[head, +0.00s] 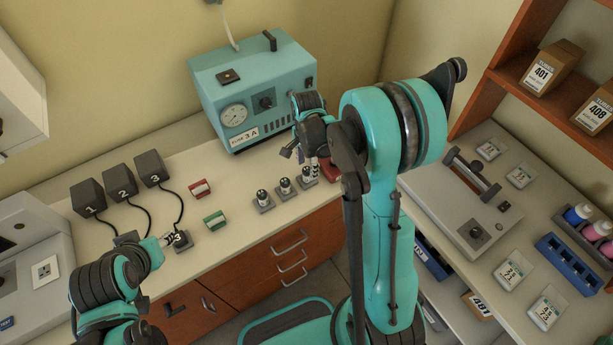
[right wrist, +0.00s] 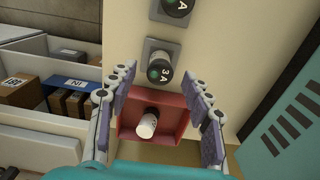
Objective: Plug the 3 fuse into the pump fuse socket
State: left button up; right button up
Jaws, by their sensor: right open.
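The teal pump (head: 250,90), labelled FUSE 3 A, stands at the back of the counter. A dark square fitting (head: 230,76) is on its top; I cannot tell whether this is the fuse socket. A fuse marked 3 A (right wrist: 160,72) stands upright in a grey holder, just beyond the red tray in the right wrist view. My right gripper (right wrist: 157,110) is open, its fingers on either side of the red tray (right wrist: 174,101), where a white-ended cylinder (right wrist: 147,124) sits. My left gripper (head: 166,241) is at the black plug marked 3 (head: 182,240); its grip is unclear.
Two more fuses (head: 263,199) (head: 285,186) stand in holders along the counter's front edge. Red (head: 200,189) and green (head: 215,220) blocks lie left of them. Black numbered boxes (head: 121,181) with cables stand further left. A shelf unit (head: 545,65) is at right.

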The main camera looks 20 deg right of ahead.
aim_at(307, 170)
pick_arm(q)
jog(key=shift+f+b, duration=1.65)
jog(key=shift+f, duration=0.3)
pick_arm(e)
jog(key=shift+f, duration=2.25)
pick_arm(q)
jog(key=shift+f, duration=0.25)
pick_arm(e)
grip_shut()
pick_arm(q)
jog(key=shift+r, duration=0.1)
pick_arm(e)
jog(key=shift+r, duration=0.15)
pick_arm(q)
jog(key=shift+r+p, duration=1.85)
jog(key=shift+r, duration=0.1)
pick_arm(e)
jog(key=shift+r, duration=2.95)
